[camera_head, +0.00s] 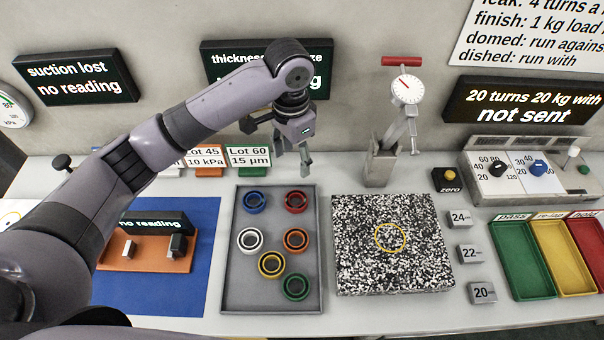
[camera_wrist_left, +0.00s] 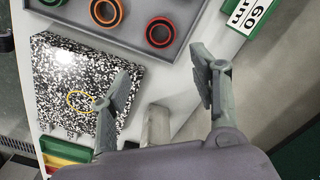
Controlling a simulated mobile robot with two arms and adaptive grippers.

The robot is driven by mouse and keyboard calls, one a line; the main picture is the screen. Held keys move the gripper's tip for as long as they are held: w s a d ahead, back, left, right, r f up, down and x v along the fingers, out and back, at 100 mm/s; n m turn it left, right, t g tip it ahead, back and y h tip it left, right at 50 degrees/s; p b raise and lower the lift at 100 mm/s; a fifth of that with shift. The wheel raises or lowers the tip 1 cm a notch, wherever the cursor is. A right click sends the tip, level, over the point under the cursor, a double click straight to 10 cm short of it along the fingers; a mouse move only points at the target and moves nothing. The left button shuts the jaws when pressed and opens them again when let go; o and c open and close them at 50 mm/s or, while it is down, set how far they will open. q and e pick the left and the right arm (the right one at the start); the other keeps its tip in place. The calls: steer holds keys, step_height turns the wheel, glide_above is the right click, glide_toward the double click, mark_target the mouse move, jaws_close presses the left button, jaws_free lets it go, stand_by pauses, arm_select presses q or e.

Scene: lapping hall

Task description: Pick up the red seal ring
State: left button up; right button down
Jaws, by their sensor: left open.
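The red seal ring (camera_head: 295,201) lies at the back right of a grey tray (camera_head: 229,290). In the left wrist view the red ring (camera_wrist_left: 160,31) lies near the tray's edge, beyond the fingertips. My left gripper (camera_head: 292,160) is open and empty, above and behind the tray's back edge, apart from the ring. In the left wrist view its two fingers (camera_wrist_left: 158,75) stand wide apart with nothing between them. My right gripper is in neither view.
The tray also holds blue (camera_head: 254,201), white (camera_head: 250,239), orange (camera_head: 296,239), yellow (camera_head: 270,264) and green (camera_head: 295,286) rings. A speckled plate (camera_head: 350,270) lies right of it. A dial gauge stand (camera_head: 378,165) rises behind the plate. Lot signs (camera_head: 250,156) stand behind the tray.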

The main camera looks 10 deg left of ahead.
arm_select(q)
steer(key=p, duration=0.2)
glide_above(296, 204)
step_height(296, 204, down, 11)
steer(key=shift+a+r, duration=0.15)
steer(key=shift+r, duration=0.05)
steer(key=shift+w+f, duration=0.1)
steer(key=shift+f, duration=0.45)
step_height(296, 204, down, 4)
steer(key=shift+f+p, duration=0.1)
steer(key=shift+p, duration=0.6)
steer(key=shift+f, duration=0.5)
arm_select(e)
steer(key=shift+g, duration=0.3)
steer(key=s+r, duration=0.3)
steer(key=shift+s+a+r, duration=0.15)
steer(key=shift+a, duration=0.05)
arm_select(q)
steer(key=c, duration=0.8)
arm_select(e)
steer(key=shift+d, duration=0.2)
